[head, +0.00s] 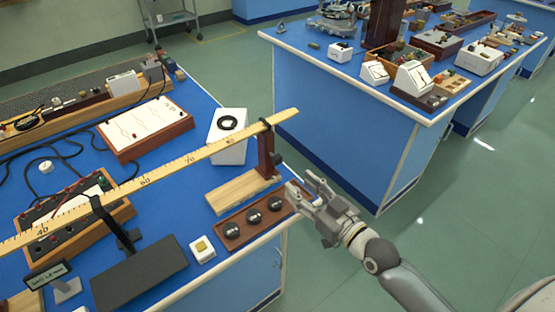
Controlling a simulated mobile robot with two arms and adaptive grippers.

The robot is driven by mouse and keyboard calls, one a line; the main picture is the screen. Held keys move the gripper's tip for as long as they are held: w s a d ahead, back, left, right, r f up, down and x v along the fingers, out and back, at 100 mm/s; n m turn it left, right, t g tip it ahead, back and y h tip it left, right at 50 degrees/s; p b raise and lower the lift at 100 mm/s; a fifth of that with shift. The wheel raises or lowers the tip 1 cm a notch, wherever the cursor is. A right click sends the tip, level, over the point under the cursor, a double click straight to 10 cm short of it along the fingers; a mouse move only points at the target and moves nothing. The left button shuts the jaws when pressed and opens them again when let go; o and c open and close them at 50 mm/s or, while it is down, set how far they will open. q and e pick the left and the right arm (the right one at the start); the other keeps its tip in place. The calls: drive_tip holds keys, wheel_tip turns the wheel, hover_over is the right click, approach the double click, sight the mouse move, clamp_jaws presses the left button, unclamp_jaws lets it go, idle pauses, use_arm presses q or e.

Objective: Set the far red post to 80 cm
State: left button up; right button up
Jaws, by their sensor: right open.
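A long yellow ruler (215,147) runs diagonally above the left bench. Its figures 40, 60 and 70 can be made out. The far red post (266,158) stands upright on a wooden base (236,195), with a dark clamp at its top around the ruler. The clamp sits between the 70 mark and the ruler's right end; the exact reading there is too small to tell. My right gripper (300,186) is open and empty at the bench's right edge, just right of the post and its base. It appears apart from them. My left gripper is out of view.
A white box (227,136) stands behind the ruler. A black stand (139,270) supports the ruler further left. Open floor separates the second bench (330,115).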

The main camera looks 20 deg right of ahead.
sight(279, 162)
drive_tip(key=shift+t, duration=0.3)
drive_tip(key=x, duration=0.7)
drive_tip(key=p+x, duration=0.1)
drive_tip(key=x, duration=0.3)
drive_tip(key=shift+w+d+r, duration=0.1)
drive_tip(key=shift+d+r, duration=0.1)
drive_tip(key=shift+d, duration=0.15)
clamp_jaws()
